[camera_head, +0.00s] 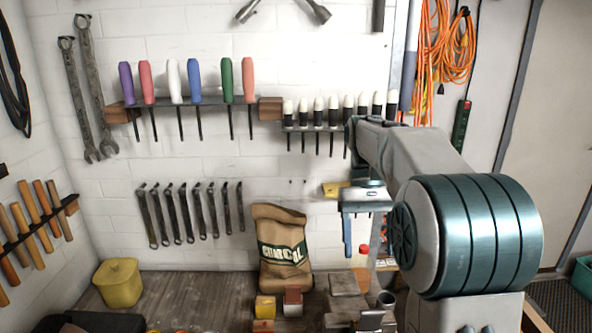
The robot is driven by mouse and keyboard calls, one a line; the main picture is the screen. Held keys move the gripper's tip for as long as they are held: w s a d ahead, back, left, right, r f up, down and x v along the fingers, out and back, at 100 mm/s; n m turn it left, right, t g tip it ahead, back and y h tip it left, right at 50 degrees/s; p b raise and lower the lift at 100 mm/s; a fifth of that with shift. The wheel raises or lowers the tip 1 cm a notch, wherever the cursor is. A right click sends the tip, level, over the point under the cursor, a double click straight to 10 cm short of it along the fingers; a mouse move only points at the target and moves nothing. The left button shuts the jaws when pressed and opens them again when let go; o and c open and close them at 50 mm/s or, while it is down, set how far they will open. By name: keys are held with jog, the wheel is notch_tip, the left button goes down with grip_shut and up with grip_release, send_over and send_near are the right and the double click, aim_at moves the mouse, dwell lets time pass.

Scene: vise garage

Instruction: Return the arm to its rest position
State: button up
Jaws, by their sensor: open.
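My gripper (362,238) hangs from my arm right of centre, pointing down, above the right part of the workbench (190,285). Its fingers are apart, with a blue one on the left side. I see nothing held between them. My arm reaches from the lower right up and forward towards the back wall, then down to the gripper. The thick forearm joint hides part of the bench's right end and the wall behind it.
A brown sack (281,245) stands left of my gripper. A yellow container (119,282) stands far left. Screwdrivers (194,80) and wrenches (190,213) hang on the wall. Orange cable (443,45) hangs at right.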

jog(key=s+a+f+t+b, duration=0.1)
jog(key=s+f+t, duration=0.3)
jog(key=s+f, duration=0.2)
jog(key=s+a+f+t+b, duration=0.1)
jog(key=s+f+t, duration=0.4)
jog(key=s, duration=0.5)
jog(key=shift+a+f+t, duration=0.3)
jog(key=shift+a+f, duration=0.05)
jog(key=shift+f, duration=0.1)
dwell(0.9)
